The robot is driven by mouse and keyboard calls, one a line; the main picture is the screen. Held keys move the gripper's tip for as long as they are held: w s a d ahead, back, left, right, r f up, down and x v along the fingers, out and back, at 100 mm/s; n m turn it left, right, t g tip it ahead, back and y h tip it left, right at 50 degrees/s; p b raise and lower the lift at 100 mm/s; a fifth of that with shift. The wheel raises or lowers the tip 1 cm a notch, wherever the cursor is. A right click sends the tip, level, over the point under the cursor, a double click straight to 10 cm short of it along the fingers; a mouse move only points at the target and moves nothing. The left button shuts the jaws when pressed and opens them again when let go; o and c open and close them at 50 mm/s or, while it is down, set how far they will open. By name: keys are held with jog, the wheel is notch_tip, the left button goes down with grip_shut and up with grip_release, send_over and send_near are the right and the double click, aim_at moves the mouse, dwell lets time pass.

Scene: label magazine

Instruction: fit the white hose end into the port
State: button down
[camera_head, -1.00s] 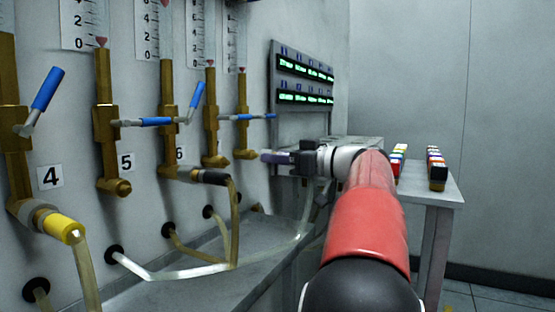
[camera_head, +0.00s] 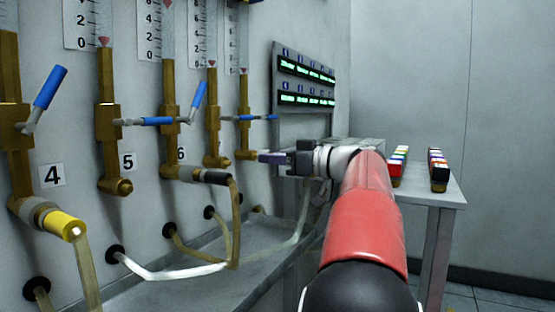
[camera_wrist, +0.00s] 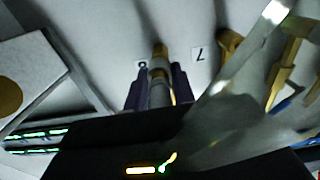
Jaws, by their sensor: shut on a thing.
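My gripper (camera_head: 268,157) reaches left toward the wall, in front of the brass fittings past number 6. In the wrist view its two dark purple fingers (camera_wrist: 157,85) are shut on a pale grey-white hose end (camera_wrist: 157,95). A brass port (camera_wrist: 159,50) lies straight beyond the hose end, in line with it, beside the upside-down label 8. The two look very close or touching; I cannot tell whether the end is seated. A pale translucent hose (camera_wrist: 235,110) crosses the right of the wrist view. In the head view my gripper hides the hose end.
Brass valves with blue handles (camera_head: 157,121) line the wall. A yellow collar (camera_head: 66,225) is at port 4 and a black collar (camera_head: 216,177) at port 6. A display panel (camera_head: 305,80) hangs behind my gripper. A side table (camera_head: 425,194) holds coloured blocks.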

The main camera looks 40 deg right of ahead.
jog(key=shift+w+a, duration=0.25)
jog(key=shift+w, duration=0.35)
jog(key=c, duration=1.1)
grip_release()
jog(key=v, duration=0.7)
jog(key=shift+s+d+b, duration=0.15)
jog(key=shift+s+b, duration=0.2)
